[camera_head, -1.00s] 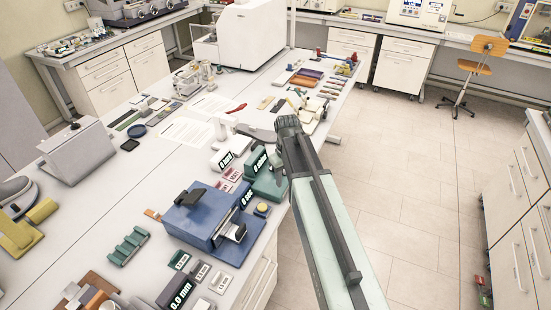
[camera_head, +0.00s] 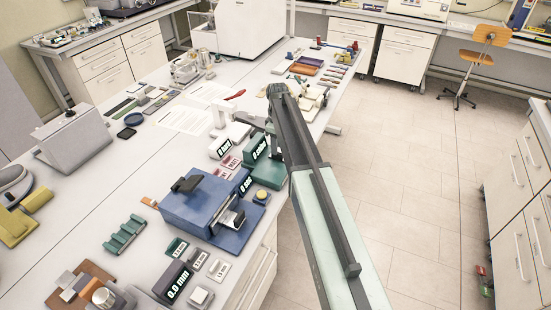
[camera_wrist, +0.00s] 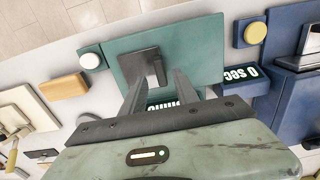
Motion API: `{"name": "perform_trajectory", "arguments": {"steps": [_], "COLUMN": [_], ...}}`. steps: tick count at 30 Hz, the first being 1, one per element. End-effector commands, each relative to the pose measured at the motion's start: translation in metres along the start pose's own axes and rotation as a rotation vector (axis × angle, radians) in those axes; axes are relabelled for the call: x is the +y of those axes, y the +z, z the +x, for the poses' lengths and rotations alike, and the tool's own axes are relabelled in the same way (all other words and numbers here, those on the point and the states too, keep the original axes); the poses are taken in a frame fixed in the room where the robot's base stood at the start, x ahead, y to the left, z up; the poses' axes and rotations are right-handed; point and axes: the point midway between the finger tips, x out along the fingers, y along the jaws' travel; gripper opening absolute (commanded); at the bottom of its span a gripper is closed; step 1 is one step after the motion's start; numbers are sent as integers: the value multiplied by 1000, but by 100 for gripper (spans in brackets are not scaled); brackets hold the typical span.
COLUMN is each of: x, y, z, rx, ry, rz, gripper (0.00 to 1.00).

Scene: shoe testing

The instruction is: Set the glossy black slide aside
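I cannot surely make out a glossy black slide in either view. In the wrist view, a dark block (camera_wrist: 152,62) stands on a green device (camera_wrist: 203,42) with a lit display. It may be part of that device. My gripper (camera_wrist: 158,80) is open over the green device, its two fingers apart on either side of the block's near end. I see nothing held between them, and I cannot tell whether they touch the block. In the head view, my arm reaches over the bench near the green device (camera_head: 268,172), and the fingers are not clear.
A blue machine (camera_head: 205,210) with a black handle stands close to the green device. Small labelled blocks (camera_head: 198,258) lie at the bench's front edge. A grey shoe (camera_head: 12,180) sits far left. White papers (camera_head: 183,118) lie mid-bench. Floor to the right is clear up to an orange chair (camera_head: 487,55).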

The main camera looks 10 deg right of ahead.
Motion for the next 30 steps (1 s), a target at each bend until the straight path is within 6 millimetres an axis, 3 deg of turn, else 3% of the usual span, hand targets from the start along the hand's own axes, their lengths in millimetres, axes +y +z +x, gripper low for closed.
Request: {"name": "perform_trajectory", "arguments": {"steps": [1, 6, 15, 19, 20, 30], "x": [0, 0, -1, -1, -1, 0], "y": [0, 0, -1, -1, -1, -1], "z": [20, 42, 42, 42, 42, 42], "rx": [0, 0, 0, 0, 0, 1], "ry": [0, 0, 0, 0, 0, 2], "rz": [0, 0, 0, 0, 0, 0], "gripper": [36, 36, 36, 3, 0, 0]}}
